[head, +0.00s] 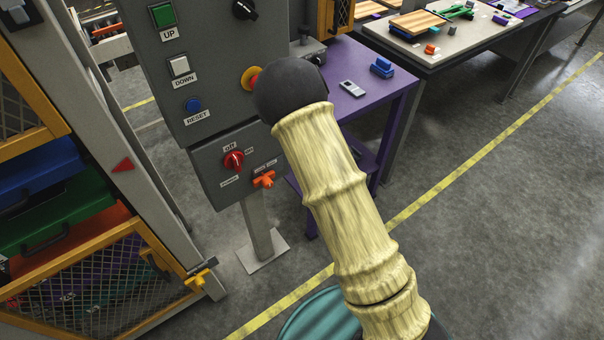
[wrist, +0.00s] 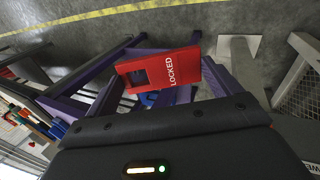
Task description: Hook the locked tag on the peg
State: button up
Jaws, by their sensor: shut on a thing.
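A flat red tag (wrist: 188,72) with white LOCKED lettering and a rectangular hole near its left end shows in the wrist view. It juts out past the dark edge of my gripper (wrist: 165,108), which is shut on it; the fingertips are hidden. In the head view my pale-sleeved arm ends in a dark rounded wrist in front of the control panel (head: 215,95), and the tag is hidden. On the panel's lower box are a red rotary switch (head: 233,161) and an orange fitting (head: 263,179). I cannot tell which part is the peg.
A purple table (head: 365,105) with small blue and grey items stands behind my arm. A grey workbench (head: 455,50) is at the back right. A yellow-framed mesh cage (head: 85,285) with coloured trays stands at left. The floor at right (head: 510,200) is clear.

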jog(key=w+n+t+b, duration=0.1)
jog(key=a+n+t+b, duration=0.1)
jog(key=n+b, duration=0.1)
jog(key=shift+w+a+f+t, duration=0.15)
jog(key=shift+w+a+t, duration=0.05)
jog(key=shift+w+t, duration=0.2)
jog(key=s+a+r+n+t+y+b, duration=0.1)
jog(key=a+n+t+y+b, duration=0.3)
jog(key=b, duration=0.6)
jog(key=s+a+r+n+t+y+b, duration=0.1)
jog(key=a+r+n+t+y+b, duration=0.3)
jog(key=n+y+b, duration=0.5)
jog(key=a+n+t+b, duration=0.1)
jog(key=b, duration=0.1)
jog(key=shift+s+y+b, duration=0.25)
jog(key=shift+y+b, duration=0.05)
jog(key=shift+w+a, duration=0.1)
jog(key=shift+a, duration=0.05)
